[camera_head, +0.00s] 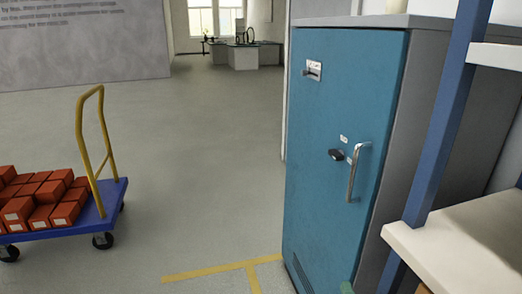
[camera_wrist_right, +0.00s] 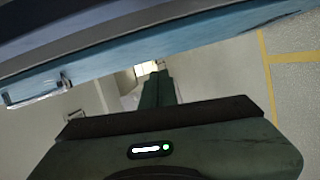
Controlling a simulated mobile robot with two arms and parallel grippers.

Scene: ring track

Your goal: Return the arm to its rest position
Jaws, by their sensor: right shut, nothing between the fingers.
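My right gripper (camera_wrist_right: 158,90) shows in the right wrist view as two dark green fingers pressed together, shut and empty. In the right wrist view the cabinet's blue side (camera_wrist_right: 190,62) runs across the top, apart from the fingers. My left gripper is in neither view.
A shelf unit with a blue post (camera_head: 445,120) and pale boards (camera_head: 465,240) stands close on the right. A blue cart (camera_head: 112,190) with a yellow handle carries several orange boxes (camera_head: 50,192) at left. Open floor lies between cart and cabinet, with yellow lines (camera_head: 215,270).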

